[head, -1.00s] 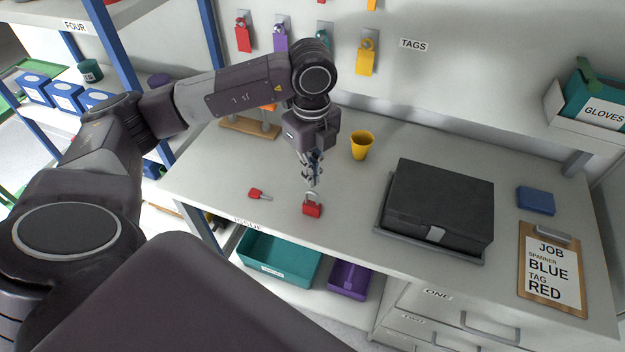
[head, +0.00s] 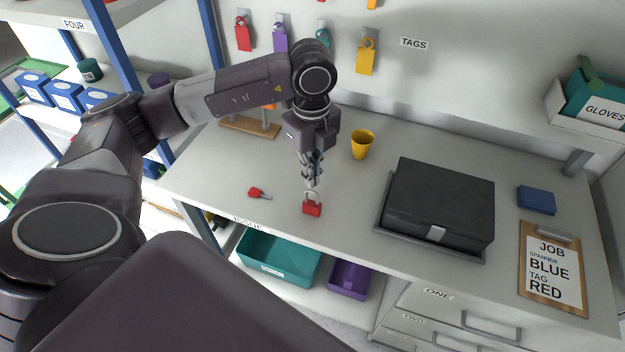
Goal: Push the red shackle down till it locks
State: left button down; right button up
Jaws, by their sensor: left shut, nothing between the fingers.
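The red padlock (head: 312,209) stands on the workbench near its front edge in the head view. Its grey shackle (head: 312,195) sticks up from the red body. My left gripper (head: 311,184) points down with its fingers shut and empty, right above the shackle. The fingertips are at or very near the top of the shackle; I cannot tell whether they touch. Whether the shackle is locked is too small to see. A key with a red head (head: 256,192) lies on the bench to the left of the padlock. My right gripper is not in view.
A yellow cup (head: 362,144) stands behind and right of the padlock. A black case (head: 440,205) lies to the right, with a clipboard (head: 553,268) and a blue box (head: 536,200) beyond. A wooden stand (head: 250,127) is at the back left. The bench around the padlock is clear.

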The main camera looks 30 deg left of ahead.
pick_arm(q)
jog(key=shift+f+b, duration=1.6)
jog(key=shift+f, duration=0.4)
dwell(0.4)
notch_tip(320, 180, up, 7)
jog(key=p, duration=0.5)
jog(key=shift+r, duration=0.1)
dwell(0.3)
